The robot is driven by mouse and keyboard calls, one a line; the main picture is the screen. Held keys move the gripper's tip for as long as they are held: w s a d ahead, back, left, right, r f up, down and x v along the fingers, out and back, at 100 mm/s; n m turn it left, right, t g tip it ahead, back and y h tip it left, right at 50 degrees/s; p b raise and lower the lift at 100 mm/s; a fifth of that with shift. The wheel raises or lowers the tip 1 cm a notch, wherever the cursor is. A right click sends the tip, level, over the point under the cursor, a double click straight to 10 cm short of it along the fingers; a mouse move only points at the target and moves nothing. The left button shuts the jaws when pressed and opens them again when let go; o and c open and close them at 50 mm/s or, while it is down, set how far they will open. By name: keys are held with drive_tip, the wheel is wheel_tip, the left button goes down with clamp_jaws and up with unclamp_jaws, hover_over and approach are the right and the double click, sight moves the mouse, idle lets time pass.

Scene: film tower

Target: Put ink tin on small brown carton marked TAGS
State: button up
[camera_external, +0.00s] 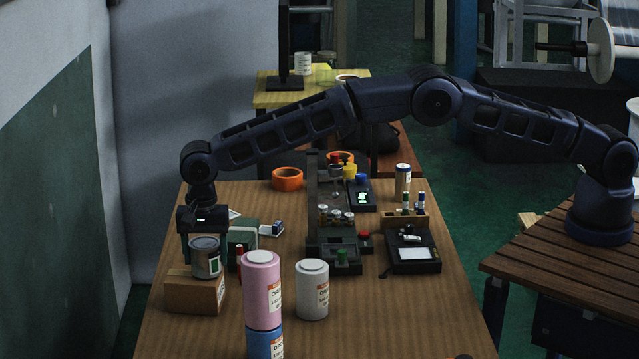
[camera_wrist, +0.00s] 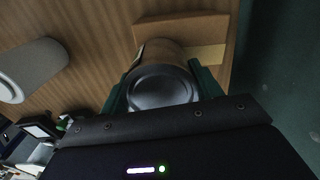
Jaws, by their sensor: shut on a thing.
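The ink tin (camera_external: 206,258) is a grey metal can with a white and green label. My gripper (camera_external: 204,240) is shut on it from above, and the tin is upright at the top of the small brown carton (camera_external: 192,294). Whether the tin touches the carton or hovers just above it I cannot tell. In the wrist view the tin (camera_wrist: 160,88) sits between my green fingers (camera_wrist: 160,92), with the carton (camera_wrist: 205,30) behind and below it. The carton's label is partly visible but too small to read.
A pink canister (camera_external: 262,290) on a blue one (camera_external: 264,343) and a white canister (camera_external: 312,290) stand right of the carton. A thin red item (camera_external: 239,259) and a dark green box (camera_external: 243,236) are close by. The table's left edge (camera_external: 160,270) is near.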

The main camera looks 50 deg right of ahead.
sight(204, 243)
drive_tip(key=shift+f, duration=0.25)
drive_tip(key=o, duration=1.2)
wheel_tip(204, 243, up, 12)
drive_tip(key=shift+r, duration=0.15)
